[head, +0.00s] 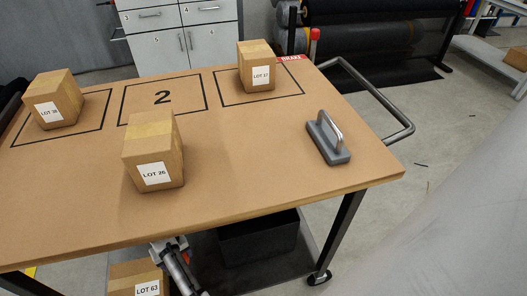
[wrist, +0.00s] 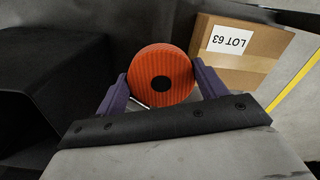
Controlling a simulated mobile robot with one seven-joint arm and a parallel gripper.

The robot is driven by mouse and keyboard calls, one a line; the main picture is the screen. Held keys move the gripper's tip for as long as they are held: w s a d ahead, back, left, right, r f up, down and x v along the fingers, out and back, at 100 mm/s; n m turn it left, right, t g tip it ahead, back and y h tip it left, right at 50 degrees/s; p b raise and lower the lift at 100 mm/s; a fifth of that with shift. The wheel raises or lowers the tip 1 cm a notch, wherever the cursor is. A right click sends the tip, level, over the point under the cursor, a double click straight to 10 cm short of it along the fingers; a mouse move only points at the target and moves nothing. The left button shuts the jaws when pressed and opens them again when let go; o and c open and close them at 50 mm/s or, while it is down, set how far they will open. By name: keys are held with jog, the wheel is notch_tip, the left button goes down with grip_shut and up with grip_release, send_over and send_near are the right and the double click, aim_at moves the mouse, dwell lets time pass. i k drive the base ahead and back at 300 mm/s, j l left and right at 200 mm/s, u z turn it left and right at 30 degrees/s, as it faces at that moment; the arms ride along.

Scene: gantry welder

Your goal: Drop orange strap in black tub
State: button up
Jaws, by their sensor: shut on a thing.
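The orange strap (wrist: 146,63) is a ribbed orange coil with a black centre in the wrist view. My gripper (wrist: 160,72) is shut on it, one purple finger at each side. In the head view, the black tub (head: 260,243) stands on the shelf below the table, partly hidden by the tabletop. A large black shape at the left of the wrist view appears to be the tub (wrist: 55,47), apart from the strap. Part of my arm shows below the table's front edge in the head view; the strap is not clearly visible there.
A carton marked LOT 63 (head: 138,278) is left of my arm below the tabletop; it also shows beside the strap in the wrist view (wrist: 236,52). The table (head: 250,170) overhead carries three cartons and a grey handled block (head: 328,140). A table leg (head: 338,235) stands right of the tub.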

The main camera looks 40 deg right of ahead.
aim_at(257, 228)
jog(key=k+z, duration=0.3)
jog(key=k+l+z, duration=0.2)
jog(key=k+z, duration=0.15)
jog(key=i+j+z, duration=0.1)
jog(key=i, duration=0.7)
jog(key=i+l+u, duration=0.1)
jog(key=i, duration=0.3)
